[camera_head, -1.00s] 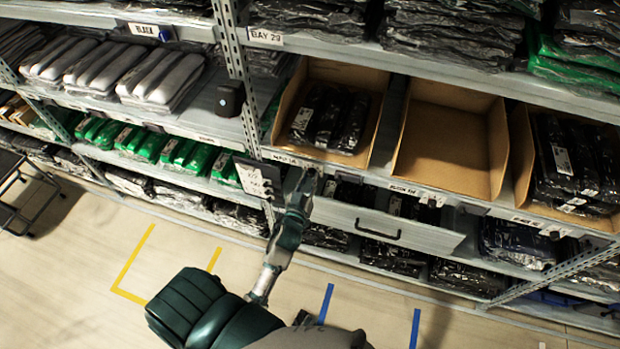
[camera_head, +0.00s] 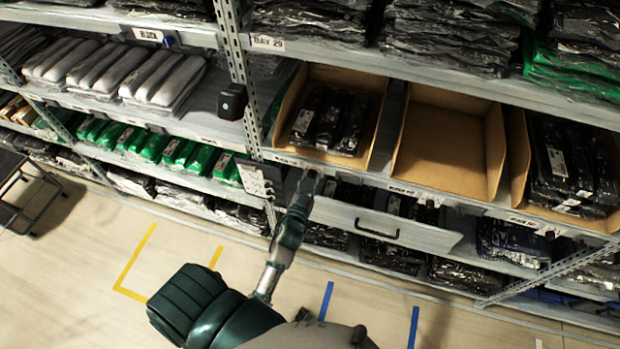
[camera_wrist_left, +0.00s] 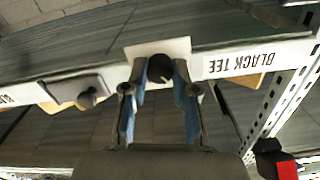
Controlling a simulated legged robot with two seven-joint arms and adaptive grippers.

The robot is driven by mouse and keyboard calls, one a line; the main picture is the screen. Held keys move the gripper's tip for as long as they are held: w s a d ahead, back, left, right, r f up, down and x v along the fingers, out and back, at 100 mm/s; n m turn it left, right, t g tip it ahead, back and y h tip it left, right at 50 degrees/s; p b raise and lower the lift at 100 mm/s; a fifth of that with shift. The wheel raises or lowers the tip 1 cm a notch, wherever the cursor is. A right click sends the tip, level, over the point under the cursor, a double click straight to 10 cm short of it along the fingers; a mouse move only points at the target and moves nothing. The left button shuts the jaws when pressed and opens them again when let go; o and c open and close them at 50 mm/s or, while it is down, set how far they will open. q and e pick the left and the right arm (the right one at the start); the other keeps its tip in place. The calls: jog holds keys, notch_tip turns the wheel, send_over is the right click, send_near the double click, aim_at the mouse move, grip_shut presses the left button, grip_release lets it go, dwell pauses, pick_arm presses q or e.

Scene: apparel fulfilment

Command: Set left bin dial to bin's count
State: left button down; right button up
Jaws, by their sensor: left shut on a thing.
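The left bin (camera_head: 373,122) is an open cardboard bin on the shelf, holding a few black wrapped packages (camera_head: 330,118). Its dial is a dark round knob (camera_wrist_left: 160,68) on a pale plate (camera_wrist_left: 185,50) at the shelf edge, beside a "BLACK TEE" label (camera_wrist_left: 245,60). My left gripper (camera_head: 310,182) is at the shelf edge below the left bin. In the wrist view its blue-padded fingers (camera_wrist_left: 160,80) are closed on the knob, one on each side. The dial's markings and setting are too small to read. My right gripper is not in view.
An empty cardboard bin (camera_head: 445,150) stands to the right, then a bin of black packages (camera_head: 518,165). Another dial knob (camera_wrist_left: 87,98) is on the same edge. A grey drawer front with a handle (camera_head: 380,232) is below. The floor in front is mostly clear.

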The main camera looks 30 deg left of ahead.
pick_arm(q)
jog(key=shift+w+r+m, duration=0.1)
jog(key=shift+r+m, duration=0.2)
jog(key=shift+m, duration=0.6)
jog(key=shift+p, duration=0.3)
jog(key=c, duration=1.2)
grip_release()
jog(key=o, duration=0.3)
jog(key=shift+f, duration=0.2)
jog(key=v, duration=1.2)
jog(key=shift+f, duration=0.1)
